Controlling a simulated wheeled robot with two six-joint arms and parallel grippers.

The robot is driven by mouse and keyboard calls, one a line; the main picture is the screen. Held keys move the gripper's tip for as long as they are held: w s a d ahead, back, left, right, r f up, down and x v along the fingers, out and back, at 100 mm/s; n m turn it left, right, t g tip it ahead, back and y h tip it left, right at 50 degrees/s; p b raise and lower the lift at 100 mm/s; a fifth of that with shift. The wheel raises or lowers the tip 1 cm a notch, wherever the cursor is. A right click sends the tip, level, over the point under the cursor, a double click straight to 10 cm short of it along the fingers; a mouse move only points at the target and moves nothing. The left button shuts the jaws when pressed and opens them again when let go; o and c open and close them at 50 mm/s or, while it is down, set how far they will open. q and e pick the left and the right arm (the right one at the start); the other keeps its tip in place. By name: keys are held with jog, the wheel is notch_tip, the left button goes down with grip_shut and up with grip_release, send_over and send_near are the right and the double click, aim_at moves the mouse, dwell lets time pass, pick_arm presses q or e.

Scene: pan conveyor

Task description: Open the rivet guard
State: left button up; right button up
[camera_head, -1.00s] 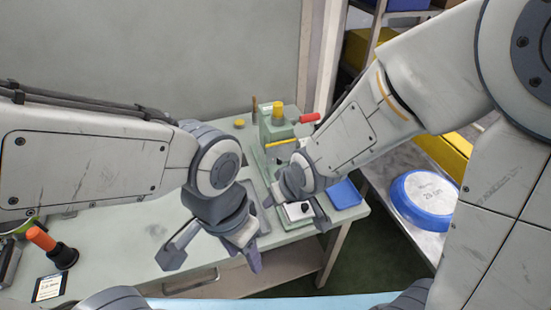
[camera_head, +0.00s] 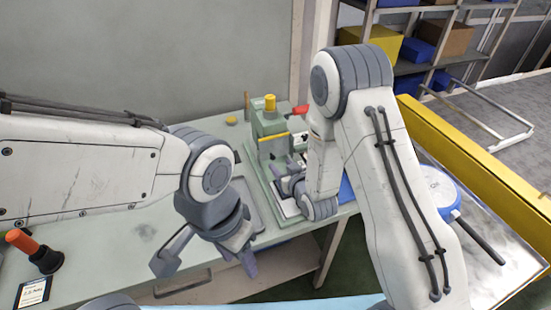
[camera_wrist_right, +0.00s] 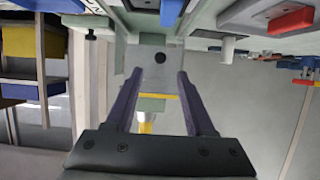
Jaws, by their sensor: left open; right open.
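The green rivet press (camera_head: 268,130) stands at the back right of the bench, with a yellow cap on top. A yellow bar (camera_head: 273,138) crosses its front, perhaps the guard's edge; I cannot make out the whole guard. My right gripper (camera_head: 283,184) is just in front of the press, partly hidden by its own wrist. In the right wrist view, upside down, the open fingers (camera_wrist_right: 159,76) flank a grey plate (camera_wrist_right: 160,62) and the yellow bar (camera_wrist_right: 159,96); contact cannot be told. My left gripper (camera_head: 208,254) is open and empty over the bench's front.
A red handle (camera_head: 300,109) sticks out beside the press. An orange-handled tool (camera_head: 35,250) stands at the bench's left. The middle of the bench (camera_head: 110,235) is largely clear.

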aim_at(273, 158)
jog(key=p+x, duration=0.1)
jog(key=x, duration=0.4)
jog(key=shift+w+a+f, duration=0.15)
jog(key=shift+w+f, duration=0.1)
jog(key=shift+w, duration=0.1)
grip_shut()
dwell(1.2)
